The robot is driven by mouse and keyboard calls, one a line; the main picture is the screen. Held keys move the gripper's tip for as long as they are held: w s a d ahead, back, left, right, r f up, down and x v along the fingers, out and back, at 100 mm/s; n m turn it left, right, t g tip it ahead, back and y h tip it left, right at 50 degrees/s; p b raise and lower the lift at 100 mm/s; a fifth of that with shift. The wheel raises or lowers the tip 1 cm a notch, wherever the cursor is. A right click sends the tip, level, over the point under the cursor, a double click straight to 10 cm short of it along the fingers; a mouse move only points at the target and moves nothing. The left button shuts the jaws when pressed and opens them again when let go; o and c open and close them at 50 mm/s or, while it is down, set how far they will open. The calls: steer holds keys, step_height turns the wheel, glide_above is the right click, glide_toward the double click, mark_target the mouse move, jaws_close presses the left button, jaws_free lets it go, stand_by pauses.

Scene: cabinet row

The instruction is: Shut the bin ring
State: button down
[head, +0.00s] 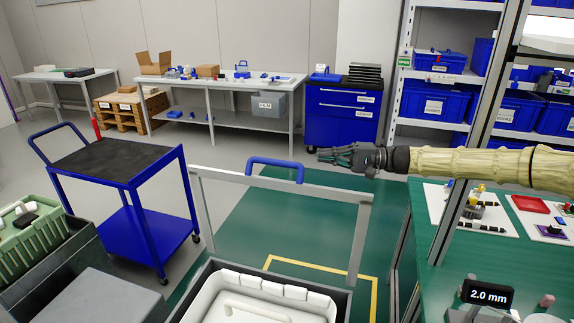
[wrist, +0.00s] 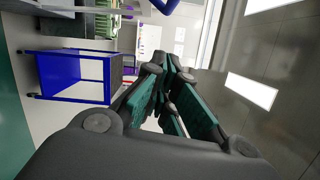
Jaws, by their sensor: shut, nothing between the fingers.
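The bin ring (head: 255,178) is a light grey rectangular frame standing raised and upright at the back of the bin. A blue handle (head: 277,162) sits on its top bar. The bin (head: 345,302) is dark, with a white liner (head: 222,283) inside, at the bottom of the head view. My gripper (head: 322,154) is shut and empty, pointing left, just right of the handle in the picture; whether it touches the ring cannot be told. In the wrist view, my gripper's fingers (wrist: 170,62) are together. A blue curved piece, perhaps the handle (wrist: 166,6), shows at the top edge.
A blue cart (head: 120,165) stands left of the ring. A green crate (head: 35,240) is at the lower left. A metal post (head: 470,140) and a green worktop (head: 500,260) with tools are at right. Green floor behind the ring is clear.

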steer(key=s+a+p, duration=0.3)
steer(key=a+p, duration=0.1)
steer(key=a, duration=0.7)
steer(key=shift+r, duration=0.35)
steer(key=shift+a, duration=0.15)
